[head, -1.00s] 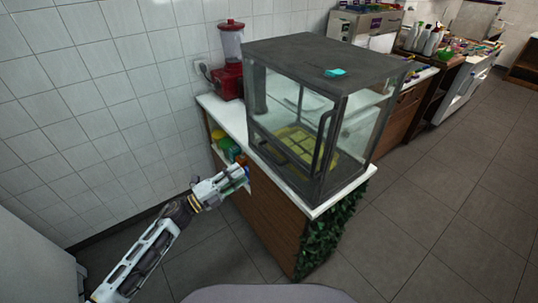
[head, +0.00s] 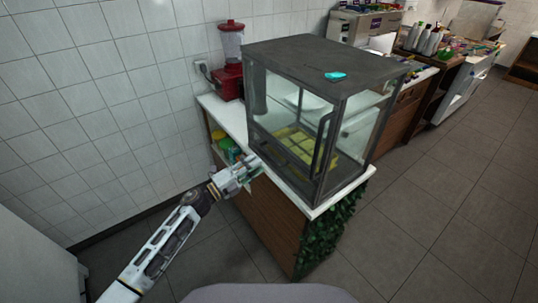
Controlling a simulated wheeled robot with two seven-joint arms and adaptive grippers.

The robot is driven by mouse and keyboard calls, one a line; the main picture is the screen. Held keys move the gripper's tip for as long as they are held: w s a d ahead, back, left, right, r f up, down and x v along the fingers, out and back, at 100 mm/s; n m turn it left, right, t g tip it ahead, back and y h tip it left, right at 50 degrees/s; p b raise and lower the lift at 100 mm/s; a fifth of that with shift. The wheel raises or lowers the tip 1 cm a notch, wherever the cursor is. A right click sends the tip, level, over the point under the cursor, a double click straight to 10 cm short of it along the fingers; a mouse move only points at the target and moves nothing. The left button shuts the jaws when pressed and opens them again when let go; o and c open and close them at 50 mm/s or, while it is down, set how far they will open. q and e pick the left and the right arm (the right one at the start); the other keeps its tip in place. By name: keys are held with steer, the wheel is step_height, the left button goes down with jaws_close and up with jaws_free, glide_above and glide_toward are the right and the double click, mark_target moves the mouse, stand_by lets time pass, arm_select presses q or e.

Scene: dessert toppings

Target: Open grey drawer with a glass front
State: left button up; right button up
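The grey glass-fronted case (head: 325,55) stands on a white-topped wooden counter. Its glass front (head: 288,118) faces me and looks shut. A dark upright handle (head: 321,142) sits near the right end of that front. Yellow items on a tray show through the glass. My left gripper (head: 252,168) is at the counter's front edge, to the left of the case and well short of the handle. Its fingers are small and blurred here, so I cannot tell whether they are open. My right gripper is not in view.
A red blender (head: 230,60) stands behind the case on the left. Coloured items (head: 224,143) sit in an opening at the counter's left end. Green leaves (head: 325,235) cover the counter's right side. The tiled floor (head: 420,220) at right is clear.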

mark_target(269, 154)
arm_select(q)
steer(key=shift+p+x, duration=0.4)
steer(key=shift+x, duration=3.15)
steer(key=shift+c, duration=0.2)
jaws_close()
steer(key=shift+f, duration=0.1)
